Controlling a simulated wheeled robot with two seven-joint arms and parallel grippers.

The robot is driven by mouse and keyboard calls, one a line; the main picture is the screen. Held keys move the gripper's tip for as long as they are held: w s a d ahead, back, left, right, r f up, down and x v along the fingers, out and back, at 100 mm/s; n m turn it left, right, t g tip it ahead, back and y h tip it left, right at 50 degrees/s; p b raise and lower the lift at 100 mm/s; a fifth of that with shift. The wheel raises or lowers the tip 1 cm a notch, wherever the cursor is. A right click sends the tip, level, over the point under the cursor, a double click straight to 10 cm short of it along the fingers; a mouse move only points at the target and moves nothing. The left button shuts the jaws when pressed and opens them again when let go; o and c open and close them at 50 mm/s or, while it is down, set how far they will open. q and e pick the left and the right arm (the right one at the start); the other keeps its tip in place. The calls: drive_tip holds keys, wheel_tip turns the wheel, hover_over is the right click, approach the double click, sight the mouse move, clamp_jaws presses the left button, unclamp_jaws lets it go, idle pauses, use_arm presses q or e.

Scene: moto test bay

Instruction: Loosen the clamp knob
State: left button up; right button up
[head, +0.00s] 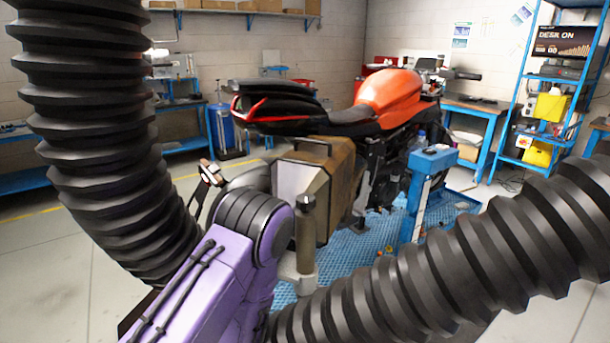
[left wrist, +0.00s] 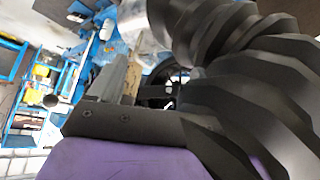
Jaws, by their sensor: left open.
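My left gripper (left wrist: 122,82) shows in the left wrist view as a dark plate with upright grey fingers, and it is open. I see nothing between its fingers. A small black ball-shaped knob (left wrist: 50,101) shows to the left of the fingers, apart from them; I cannot tell whether it is the clamp knob. In the head view my purple arm is in front of the motorcycle (head: 385,95), and I cannot make out the left fingertips. No clamp knob can be picked out in the head view. My right gripper is not in view.
The motorcycle stands over a blue mesh platform (head: 350,258). A blue post (head: 417,195) rises to its right. A blue shelf rack (head: 515,90) and a workbench (head: 470,106) stand at the back right. Grey floor is open at the left. My ribbed arms cover much of the foreground.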

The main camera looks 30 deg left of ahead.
use_arm(q)
drive_tip(key=w+a+r+m+t+h, duration=0.15)
drive_tip(key=w+r+t, duration=0.25)
drive_tip(key=w+r, duration=0.55)
drive_tip(key=m+t+h, duration=0.3)
drive_tip(key=m+t, duration=0.2)
drive_tip(key=t, duration=0.1)
approach(299, 202)
drive_tip(key=w, duration=0.5)
drive_tip(key=w+d, duration=0.1)
drive_tip(key=w, duration=0.2)
drive_tip(key=w+p, duration=0.1)
drive_tip(key=w, duration=0.2)
drive_tip(key=shift+w+d+f, duration=0.1)
drive_tip(key=shift+w+d, duration=0.05)
drive_tip(key=shift+w, duration=0.25)
drive_tip(key=shift+w+d, duration=0.1)
drive_tip(key=shift+w, duration=0.2)
drive_tip(key=shift+c, duration=0.3)
drive_tip(key=c, duration=0.9)
